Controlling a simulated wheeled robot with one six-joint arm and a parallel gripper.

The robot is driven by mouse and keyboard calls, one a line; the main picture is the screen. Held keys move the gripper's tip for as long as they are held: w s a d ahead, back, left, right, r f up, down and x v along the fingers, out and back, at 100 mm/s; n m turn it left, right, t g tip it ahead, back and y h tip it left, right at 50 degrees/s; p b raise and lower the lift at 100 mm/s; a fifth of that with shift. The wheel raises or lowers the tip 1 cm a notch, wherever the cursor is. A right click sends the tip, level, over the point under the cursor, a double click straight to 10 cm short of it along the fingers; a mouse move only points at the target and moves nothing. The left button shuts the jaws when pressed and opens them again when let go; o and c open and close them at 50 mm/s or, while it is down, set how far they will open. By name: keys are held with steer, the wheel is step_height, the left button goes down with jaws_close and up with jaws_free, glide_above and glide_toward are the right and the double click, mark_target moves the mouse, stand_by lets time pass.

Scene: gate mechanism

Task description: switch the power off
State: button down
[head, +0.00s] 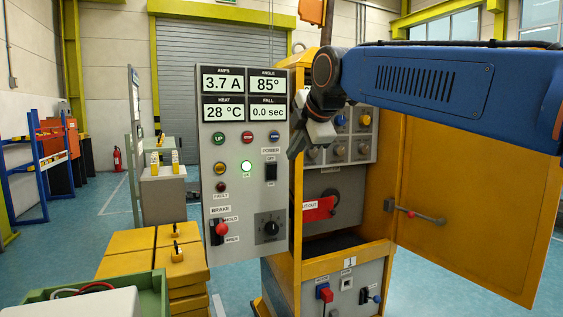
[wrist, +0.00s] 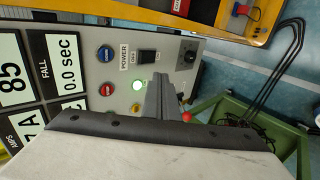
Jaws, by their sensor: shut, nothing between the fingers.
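The power switch (head: 270,172) is a black rocker under the POWER label on the grey control panel (head: 217,265). A green lamp (head: 246,167) glows to its left. My gripper (head: 296,146) hangs near the panel's right edge, above and right of the switch in the head view. In the wrist view the shut, empty fingers (wrist: 161,85) point toward the panel, and the power switch (wrist: 147,57) shows just beyond their tips, apart from them in the picture. The exact gap is not clear. The rocker's tilt is too small to read.
Round buttons (head: 247,137), a red-handled brake lever (head: 219,231) and a black dial (head: 270,228) share the panel. The yellow cabinet (head: 294,250) stands close on the right with its door (head: 470,210) open. A green crate (head: 160,290) sits low at front left.

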mark_target(273, 164)
steer(key=shift+w+a+r+x, duration=0.15)
steer(key=shift+w+r+x, duration=0.2)
steer(key=shift+x, duration=1.7)
steer(key=shift+w+a+r+x, duration=0.15)
steer(key=shift+w+r+x, duration=0.2)
steer(key=shift+x, duration=1.75)
steer(key=shift+w+a+r+x, duration=0.2)
steer(key=shift+r+x, duration=0.25)
steer(key=shift+x, duration=1.6)
steer(key=shift+w, duration=0.1)
steer(key=shift+w+a+r, duration=0.1)
steer(key=shift+w+r, duration=0.05)
steer(key=shift+w, duration=0.05)
steer(key=shift+r, duration=0.75)
